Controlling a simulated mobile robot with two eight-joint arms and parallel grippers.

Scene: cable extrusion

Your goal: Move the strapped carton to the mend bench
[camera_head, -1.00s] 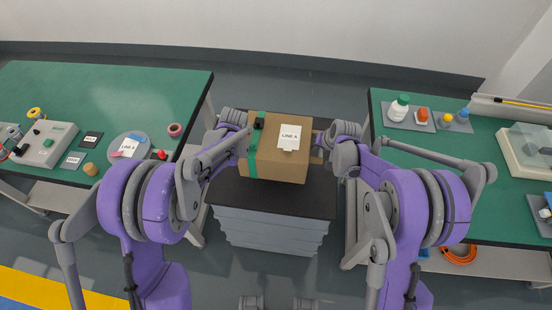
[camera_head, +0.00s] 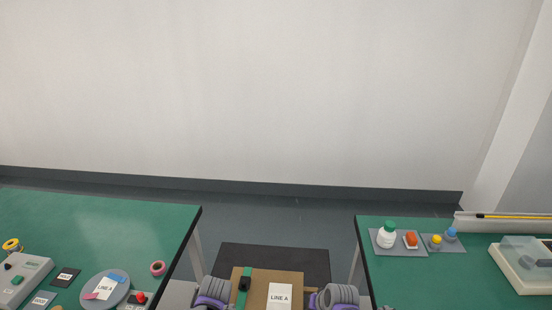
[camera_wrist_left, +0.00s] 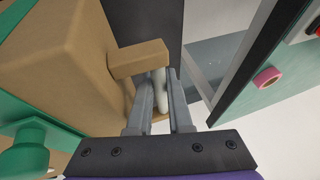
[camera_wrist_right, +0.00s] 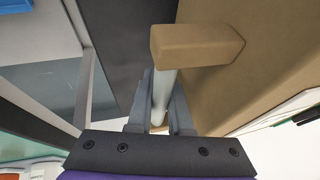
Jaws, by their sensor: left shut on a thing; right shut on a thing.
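The strapped carton (camera_head: 262,281) is brown with a green strap (camera_head: 244,284) and a white "LINE A" label (camera_head: 279,296). It shows at the bottom middle of the head view, cut off by the lower edge, in front of a dark top. My left gripper (camera_wrist_left: 160,108) is shut on the carton's left handle (camera_wrist_left: 140,60), which has a pale bar. My right gripper (camera_wrist_right: 160,105) is shut on the right handle (camera_wrist_right: 195,44) in the same way. In the head view both gripper tips are out of frame or hidden. I cannot tell which bench is the mend bench.
A green bench (camera_head: 90,225) on the left holds a grey control box (camera_head: 22,276), a round plate (camera_head: 104,289) and pink tape (camera_head: 158,268). A green bench (camera_head: 470,290) on the right holds bottles on grey mats (camera_head: 384,250). The dark cart top (camera_head: 275,258) lies between them.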

